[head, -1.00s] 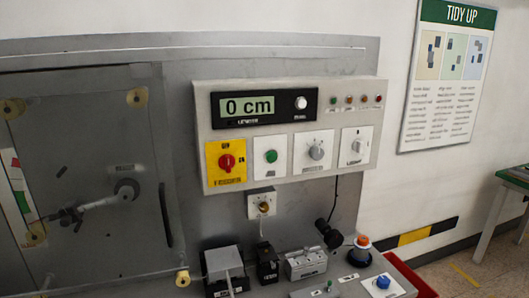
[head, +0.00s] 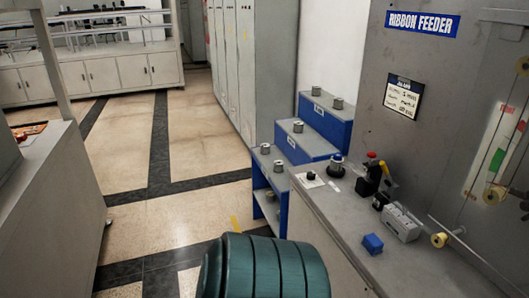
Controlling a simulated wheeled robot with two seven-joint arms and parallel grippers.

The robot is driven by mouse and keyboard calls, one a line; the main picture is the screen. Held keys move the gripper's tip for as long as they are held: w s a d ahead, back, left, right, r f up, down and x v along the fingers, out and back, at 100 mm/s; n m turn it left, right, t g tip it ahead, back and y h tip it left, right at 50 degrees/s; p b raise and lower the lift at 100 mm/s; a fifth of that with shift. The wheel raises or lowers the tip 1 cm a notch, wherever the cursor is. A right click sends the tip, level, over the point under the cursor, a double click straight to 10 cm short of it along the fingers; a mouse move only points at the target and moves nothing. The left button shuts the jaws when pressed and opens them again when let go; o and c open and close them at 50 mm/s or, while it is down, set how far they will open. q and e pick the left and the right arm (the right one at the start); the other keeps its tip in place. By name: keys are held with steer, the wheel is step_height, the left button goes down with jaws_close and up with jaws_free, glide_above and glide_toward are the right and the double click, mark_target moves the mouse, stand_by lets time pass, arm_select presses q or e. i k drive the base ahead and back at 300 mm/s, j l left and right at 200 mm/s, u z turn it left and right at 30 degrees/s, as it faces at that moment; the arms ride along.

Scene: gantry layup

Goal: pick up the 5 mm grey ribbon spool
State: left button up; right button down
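Several small grey spools stand on a blue stepped rack (head: 322,146) in the middle of the head view, beside the grey cabinets. Spools show on the top step (head: 338,103), the middle step (head: 298,127) and the lowest step (head: 278,166). White labels on the rack are too small to read, so I cannot tell which spool is the 5 mm one. Neither of my grippers is in view.
A grey bench (head: 340,218) in front of the rack carries small devices and a blue block (head: 372,243). A teal ribbed drum (head: 265,268) stands at the bottom centre. The tiled floor (head: 185,185) on the left is open. A sign (head: 422,24) reads RIBBON FEEDER.

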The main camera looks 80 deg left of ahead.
mark_target(270, 195)
steer(key=j+u, duration=0.2)
steer(key=u, duration=0.2)
steer(key=j+u, duration=0.2)
steer(key=u, duration=0.2)
steer(key=j+u, duration=0.15)
steer(key=u, duration=0.25)
steer(key=i+j+u, duration=0.25)
steer(key=j, duration=0.3)
steer(key=i+j+u, duration=0.25)
steer(key=j, duration=0.25)
steer(key=i+j+u, duration=0.25)
steer(key=j, duration=0.2)
steer(key=i+j, duration=0.85)
steer(key=j, duration=0.25)
